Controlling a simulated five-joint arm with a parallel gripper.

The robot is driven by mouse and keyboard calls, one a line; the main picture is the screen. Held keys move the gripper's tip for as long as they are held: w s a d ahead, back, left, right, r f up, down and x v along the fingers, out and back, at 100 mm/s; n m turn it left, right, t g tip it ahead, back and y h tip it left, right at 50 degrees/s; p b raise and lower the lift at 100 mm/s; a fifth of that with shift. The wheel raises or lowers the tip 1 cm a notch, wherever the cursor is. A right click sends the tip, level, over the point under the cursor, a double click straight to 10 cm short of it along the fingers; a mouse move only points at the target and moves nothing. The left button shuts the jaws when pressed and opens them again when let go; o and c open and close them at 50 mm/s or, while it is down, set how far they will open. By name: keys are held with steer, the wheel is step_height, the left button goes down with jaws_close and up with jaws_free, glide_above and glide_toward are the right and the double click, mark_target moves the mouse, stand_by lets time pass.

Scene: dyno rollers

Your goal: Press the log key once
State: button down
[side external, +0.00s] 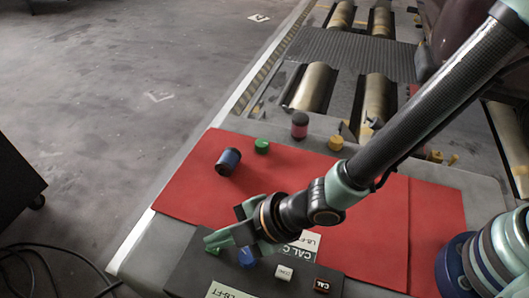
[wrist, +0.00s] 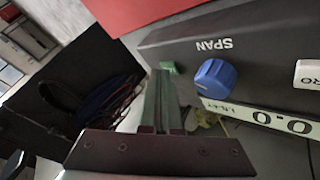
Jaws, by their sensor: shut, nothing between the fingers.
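The dark control box (side external: 190,272) sits at the front of the bench, and its keys stand along its top. No key's label reads clearly as log. A green key (side external: 213,251) is at the left end of the box, and it also shows in the wrist view (wrist: 171,67), partly hidden by my fingers. My gripper (side external: 207,240) is shut and empty, its green fingertips over that end of the box. In the wrist view the fingertips (wrist: 161,74) appear close to the green key; I cannot tell whether they touch.
A blue knob (wrist: 215,78) marked SPAN and a white key (wrist: 308,74) stand beside the green key.

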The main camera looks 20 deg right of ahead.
steer(key=shift+r, duration=0.1)
stand_by(0.3)
steer(key=shift+r, duration=0.65)
steer(key=shift+r, duration=2.5)
